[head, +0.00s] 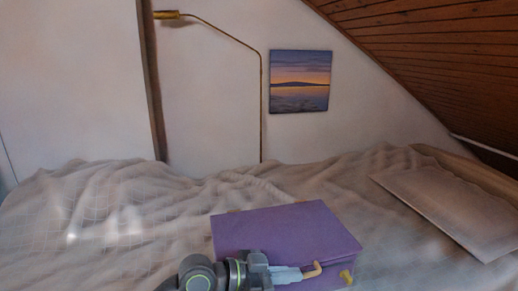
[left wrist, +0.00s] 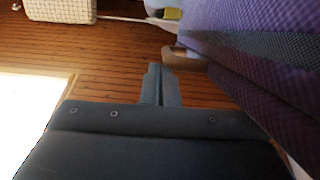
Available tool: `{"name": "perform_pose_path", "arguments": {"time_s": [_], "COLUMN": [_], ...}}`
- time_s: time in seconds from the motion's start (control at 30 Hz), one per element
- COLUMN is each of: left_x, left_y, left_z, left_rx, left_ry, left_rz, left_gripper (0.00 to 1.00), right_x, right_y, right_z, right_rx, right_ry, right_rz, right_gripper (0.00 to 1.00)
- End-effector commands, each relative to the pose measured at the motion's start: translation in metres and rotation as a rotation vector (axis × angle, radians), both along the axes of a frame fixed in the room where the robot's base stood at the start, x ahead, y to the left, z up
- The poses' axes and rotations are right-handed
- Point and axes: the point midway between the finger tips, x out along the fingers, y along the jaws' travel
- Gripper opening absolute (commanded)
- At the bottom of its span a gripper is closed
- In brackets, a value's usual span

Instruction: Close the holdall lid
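The purple holdall (head: 310,250) is a box shape in front of me, in the lower middle of the head view. Its lid (head: 285,228) lies over the top, nearly flat; I cannot tell whether a small gap remains under it. My left gripper (head: 300,273) is at its front side. Its fingers look shut together in the left wrist view (left wrist: 160,80). A tan tab or handle (head: 313,270) is right at the fingertips, and also shows in the left wrist view (left wrist: 181,58); no clear grip on it shows. My right gripper is out of view.
A rumpled bed (head: 120,215) spreads behind and beside the holdall. A pale flat panel (head: 450,212) lies at the right. A brass lamp (head: 262,100) and a sunset picture (head: 300,82) are by the wall. A wooden sloping ceiling (head: 440,50) comes down at the right.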

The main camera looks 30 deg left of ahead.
Motion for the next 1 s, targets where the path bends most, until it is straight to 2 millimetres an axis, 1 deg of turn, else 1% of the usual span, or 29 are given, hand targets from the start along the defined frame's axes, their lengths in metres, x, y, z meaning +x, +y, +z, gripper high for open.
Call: {"name": "perform_pose_path", "arguments": {"time_s": [0.03,0.13,0.33,0.87,1.0], "left_x": [-0.0003,-0.0004,-0.0005,-0.0007,-0.0001], "left_y": [0.0005,0.0007,0.001,0.0017,0.002], "left_z": [-0.0036,-0.0048,-0.0064,-0.008,-0.0049], "left_rx": [0.002,0.002,0.004,0.004,0.005], "left_ry": [0.007,0.009,0.013,0.018,0.017], "left_rz": [0.0,0.001,0.001,0.003,0.003], "left_gripper": [0.0,0.0,0.0,0.0,0.0], "right_x": [0.0031,0.0067,0.0089,0.0082,0.001], "right_y": [-0.0009,-0.0021,-0.0027,-0.0025,-0.0007], "right_z": [0.0016,0.0048,0.0067,0.0056,-0.0004], "right_rx": [-0.004,-0.011,-0.015,-0.013,-0.003], "right_ry": [-0.019,-0.043,-0.057,-0.051,-0.002], "right_rz": [-0.002,-0.005,-0.006,-0.006,-0.002], "right_gripper": [0.0,0.0,0.0,0.0,0.0]}}
